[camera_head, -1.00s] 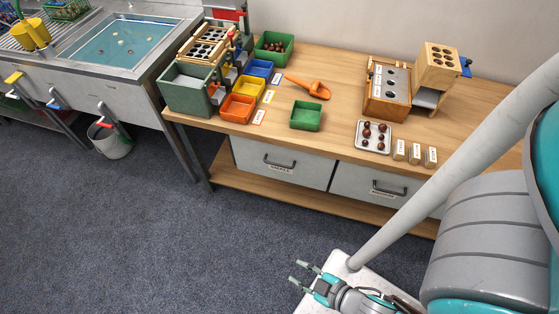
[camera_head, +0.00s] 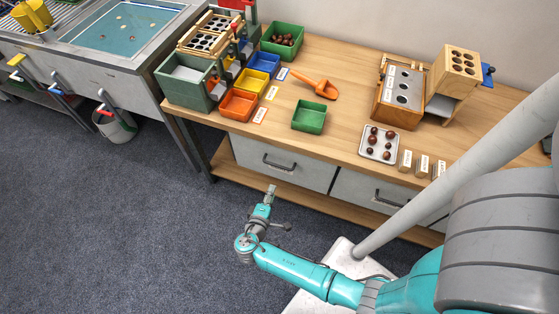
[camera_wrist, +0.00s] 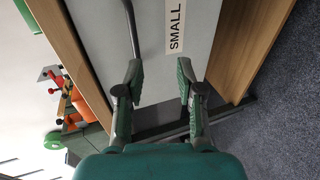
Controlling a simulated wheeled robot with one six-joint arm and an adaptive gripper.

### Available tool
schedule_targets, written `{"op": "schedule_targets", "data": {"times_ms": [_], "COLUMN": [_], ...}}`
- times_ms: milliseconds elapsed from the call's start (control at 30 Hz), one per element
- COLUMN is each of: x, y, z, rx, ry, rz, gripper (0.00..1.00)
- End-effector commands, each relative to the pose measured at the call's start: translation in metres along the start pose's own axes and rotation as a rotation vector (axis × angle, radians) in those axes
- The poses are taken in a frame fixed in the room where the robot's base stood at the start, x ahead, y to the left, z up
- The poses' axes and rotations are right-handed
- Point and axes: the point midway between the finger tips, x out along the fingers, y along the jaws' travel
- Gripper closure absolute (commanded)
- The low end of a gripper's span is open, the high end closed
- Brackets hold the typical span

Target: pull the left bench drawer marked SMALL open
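The left bench drawer (camera_head: 300,168) has a pale grey front and a dark bar handle (camera_head: 279,163). It looks closed, flush under the bench top. In the wrist view its front (camera_wrist: 205,22) carries a label reading SMALL (camera_wrist: 175,25), and the handle (camera_wrist: 132,28) shows at the upper left of the label. My gripper (camera_head: 271,190) is in front of and below this drawer. In the wrist view my gripper (camera_wrist: 159,75) has its two fingers apart with nothing between them. The handle lies beyond the left fingertip, and I cannot tell whether they touch. In the head view the label is hidden.
A second drawer (camera_head: 350,186) with its own handle is to the right, partly behind my arm. The wooden bench top (camera_head: 345,75) holds bins, a scoop and a tray. A lower shelf (camera_head: 240,184) juts out below the drawers. Open carpet (camera_head: 130,220) lies left.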

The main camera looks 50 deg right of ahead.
Motion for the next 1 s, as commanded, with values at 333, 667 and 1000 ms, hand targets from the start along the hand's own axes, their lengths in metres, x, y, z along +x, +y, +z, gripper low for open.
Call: {"op": "schedule_targets", "data": {"times_ms": [333, 667, 1000], "x": [0.004, 0.05, 0.096], "y": [0.027, 0.033, 0.037], "z": [-0.026, -0.022, -0.02], "rx": [0.002, 0.004, 0.002], "ry": [-0.064, -0.065, -0.062], "rz": [0.12, 0.118, 0.117], "gripper": [0.63, 0.63, 0.63]}}
